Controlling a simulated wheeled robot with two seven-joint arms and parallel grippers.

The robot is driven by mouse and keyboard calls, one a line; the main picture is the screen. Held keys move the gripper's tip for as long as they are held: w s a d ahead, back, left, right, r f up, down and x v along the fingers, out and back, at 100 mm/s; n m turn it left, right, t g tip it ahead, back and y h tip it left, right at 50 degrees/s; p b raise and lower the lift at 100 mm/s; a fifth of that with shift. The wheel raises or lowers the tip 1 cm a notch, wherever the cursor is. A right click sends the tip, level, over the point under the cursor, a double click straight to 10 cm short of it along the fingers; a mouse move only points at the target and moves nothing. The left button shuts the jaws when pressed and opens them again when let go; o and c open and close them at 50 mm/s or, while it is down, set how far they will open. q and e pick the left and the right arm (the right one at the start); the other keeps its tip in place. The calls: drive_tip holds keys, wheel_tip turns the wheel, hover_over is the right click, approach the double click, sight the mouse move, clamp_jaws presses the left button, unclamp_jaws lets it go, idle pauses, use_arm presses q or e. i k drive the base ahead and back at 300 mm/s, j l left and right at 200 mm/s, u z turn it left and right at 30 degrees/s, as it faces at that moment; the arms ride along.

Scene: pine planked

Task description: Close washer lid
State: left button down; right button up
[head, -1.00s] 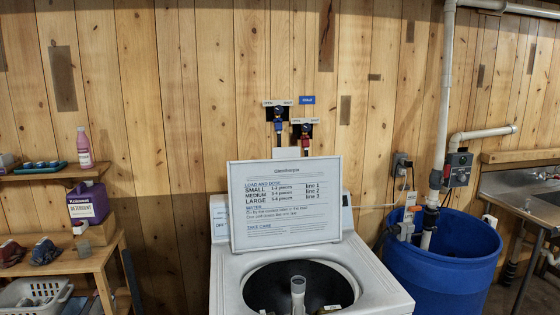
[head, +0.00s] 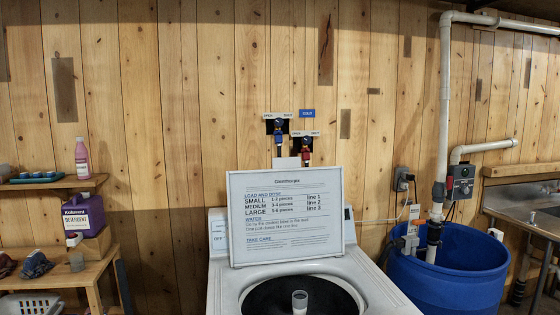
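The white top-loading washer (head: 225,290) stands at the bottom centre of the head view. Its lid (head: 285,218) is open: a pale framed panel with printed loading instructions, standing nearly upright behind the tub opening and leaning slightly back. The round dark tub opening (head: 265,298) is uncovered, and the grey agitator post (head: 299,301) rises in it. The lower part of the opening and the washer's front are cut off by the picture edge. Neither of my grippers is in view.
A blue barrel (head: 450,285) with white pipes stands close to the washer's right side. A metal sink (head: 535,215) is at far right. At left, a wooden bench (head: 95,265) holds a purple detergent jug (head: 84,215). Water valves (head: 280,130) are on the plank wall behind.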

sight(288, 211)
drive_tip(key=i+j+z, duration=0.35)
drive_tip(key=j, duration=0.7)
drive_tip(key=j+z, duration=0.4)
drive_tip(key=j, duration=0.65)
drive_tip(key=j+z, duration=0.35)
drive_tip(key=j, duration=0.8)
